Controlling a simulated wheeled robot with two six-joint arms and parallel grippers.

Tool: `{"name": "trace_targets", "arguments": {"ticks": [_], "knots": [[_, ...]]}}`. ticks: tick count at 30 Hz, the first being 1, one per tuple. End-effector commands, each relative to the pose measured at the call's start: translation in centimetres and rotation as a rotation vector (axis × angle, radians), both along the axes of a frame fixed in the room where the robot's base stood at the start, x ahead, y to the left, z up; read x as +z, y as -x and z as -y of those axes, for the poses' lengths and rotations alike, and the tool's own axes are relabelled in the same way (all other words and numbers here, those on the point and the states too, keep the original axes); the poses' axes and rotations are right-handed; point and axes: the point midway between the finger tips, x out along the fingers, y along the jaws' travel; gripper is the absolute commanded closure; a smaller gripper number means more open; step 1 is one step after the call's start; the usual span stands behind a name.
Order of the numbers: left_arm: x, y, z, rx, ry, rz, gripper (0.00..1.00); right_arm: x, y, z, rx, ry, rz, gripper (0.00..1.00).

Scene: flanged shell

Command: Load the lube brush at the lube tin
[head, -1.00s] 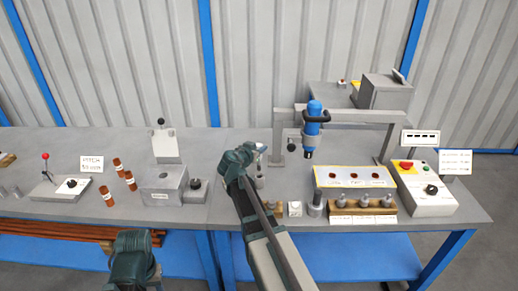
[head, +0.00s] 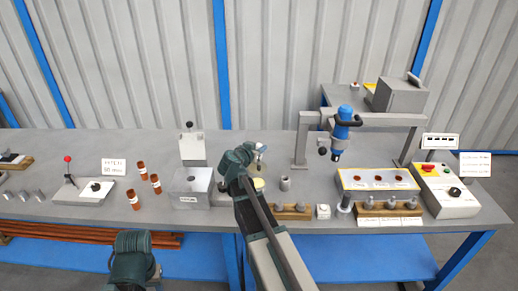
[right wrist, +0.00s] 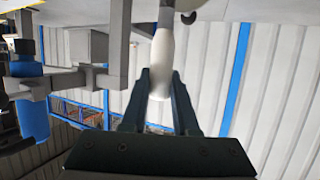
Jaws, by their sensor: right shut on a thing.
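My right gripper (head: 260,152) is above the bench and shut on the lube brush. In the right wrist view the brush's pale handle (right wrist: 162,62) stands between the two dark fingers; its far end is cut by the frame edge. A round tin with a pale yellow top (head: 258,184), which looks like the lube tin, sits on the bench below the gripper, partly hidden by my right arm. The brush is above the tin, apart from it in the picture. Of my left arm only a dark green part shows at the bottom of the head view; its jaws are out of sight.
A grey cup (head: 285,184) stands just right of the tin, with a wooden rack (head: 291,213) in front. A grey block (head: 190,189) is to the left.

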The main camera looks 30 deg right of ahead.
Motion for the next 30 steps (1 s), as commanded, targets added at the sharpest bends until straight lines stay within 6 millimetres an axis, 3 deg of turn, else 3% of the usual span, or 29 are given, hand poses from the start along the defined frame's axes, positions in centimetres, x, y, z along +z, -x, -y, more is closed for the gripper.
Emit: {"name": "trace_targets", "arguments": {"ticks": [14, 30], "knots": [[-1.0, 0.0, 0.0, -0.001, 0.0, 0.0, 0.5, -1.0, 0.0, 0.0, 0.0, 0.0, 0.0, 1.0], [-5.9, 0.0, 0.0, -0.001, 0.0, 0.0, 0.5, -5.9, 0.0, 0.0, 0.0, 0.0, 0.0, 1.0]]}}
